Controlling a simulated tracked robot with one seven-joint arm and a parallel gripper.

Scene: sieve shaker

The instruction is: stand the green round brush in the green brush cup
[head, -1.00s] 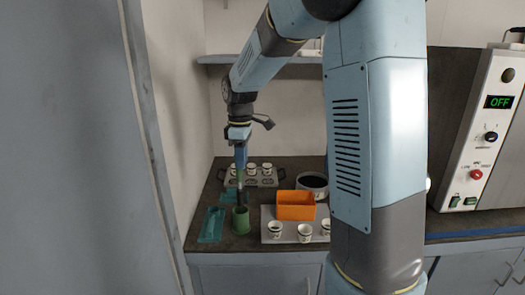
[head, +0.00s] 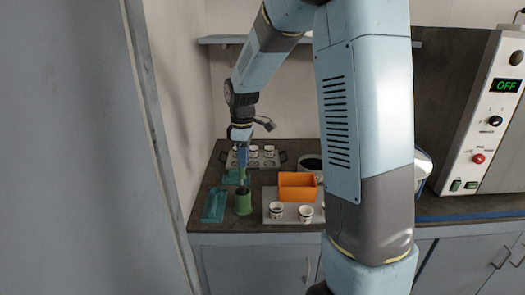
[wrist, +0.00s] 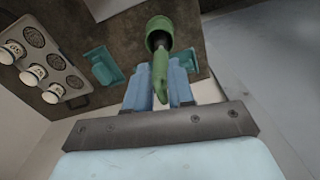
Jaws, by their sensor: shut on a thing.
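My gripper (head: 241,158) points down over the counter and is shut on the green round brush (head: 241,176). The brush hangs upright, dark end down. In the wrist view, the brush's green handle (wrist: 160,68) sits between my fingers (wrist: 160,88). The green brush cup (head: 243,204) stands on the counter directly below. It also shows in the wrist view (wrist: 153,27). The brush's dark lower end is at the cup's mouth and looks to be inside it. How deep it reaches is hidden.
Teal trays (head: 214,206) lie to the left of and behind the cup. An orange bin (head: 297,187) and a pale tray with small cups (head: 284,219) stand close on the right. A rack of cups (head: 268,160) is behind. The counter's front edge is near.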

